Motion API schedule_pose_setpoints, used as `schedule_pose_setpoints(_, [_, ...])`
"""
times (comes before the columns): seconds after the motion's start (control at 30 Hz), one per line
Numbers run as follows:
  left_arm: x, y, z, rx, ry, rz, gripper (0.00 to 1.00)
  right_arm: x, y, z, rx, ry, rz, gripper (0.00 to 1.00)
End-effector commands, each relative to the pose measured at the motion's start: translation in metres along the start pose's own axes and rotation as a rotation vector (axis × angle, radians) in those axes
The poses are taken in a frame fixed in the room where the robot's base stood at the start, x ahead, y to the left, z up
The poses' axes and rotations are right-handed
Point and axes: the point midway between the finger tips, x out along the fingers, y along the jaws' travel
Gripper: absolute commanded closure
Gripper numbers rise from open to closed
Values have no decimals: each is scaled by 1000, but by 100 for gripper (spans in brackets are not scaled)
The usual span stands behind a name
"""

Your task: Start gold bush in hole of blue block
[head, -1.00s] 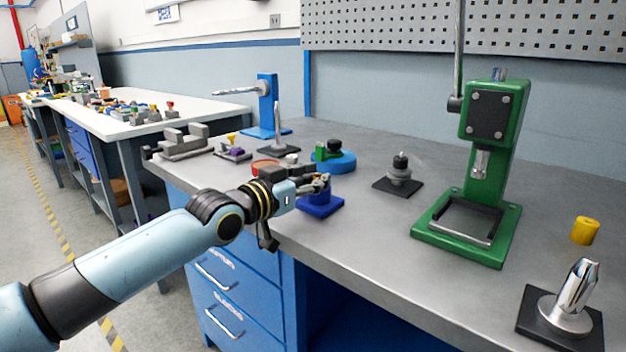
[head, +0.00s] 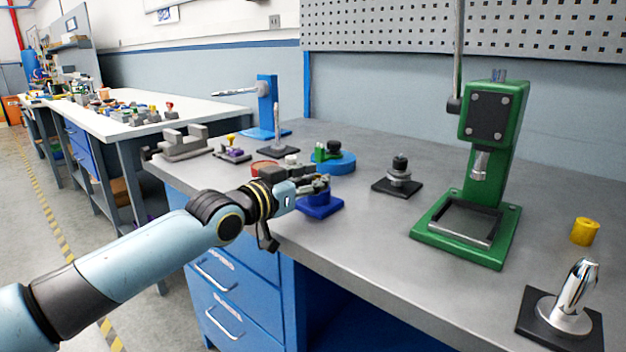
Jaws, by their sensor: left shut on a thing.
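The blue block (head: 320,207) stands near the front edge of the grey bench, with a round blue upper part. My left gripper (head: 319,183) comes in from the left and is just over the top of the block. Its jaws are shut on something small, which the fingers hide. The block's hole is hidden too, and I cannot tell whether the held thing touches the block. A yellow hollow cylinder (head: 584,232) stands apart at the right of the bench. My right gripper is not in view.
A green press (head: 490,160) stands right of centre. A stepped grey part on a black base (head: 398,178) and a blue disc (head: 335,162) are behind the block. A chrome post (head: 575,295) is at front right. The bench front between block and press is clear.

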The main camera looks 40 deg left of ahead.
Motion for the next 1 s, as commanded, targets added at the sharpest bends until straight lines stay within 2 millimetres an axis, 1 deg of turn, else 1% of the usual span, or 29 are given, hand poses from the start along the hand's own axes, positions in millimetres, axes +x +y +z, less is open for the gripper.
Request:
schedule_pose_setpoints(0.23, [-1,0,-6,3,9,0,100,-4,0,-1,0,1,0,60])
schedule_pose_setpoints(0.5, [-1,0,-6,3,11,0,100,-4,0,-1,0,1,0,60])
schedule_pose_setpoints(0.67, [-1,0,-3,3,11,0,100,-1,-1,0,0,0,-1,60])
schedule_pose_setpoints(0.9, [0,1,6,3,10,0,100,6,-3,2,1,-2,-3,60])
schedule_pose_setpoints(1.0, [-1,1,5,3,9,0,100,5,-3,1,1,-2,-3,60])
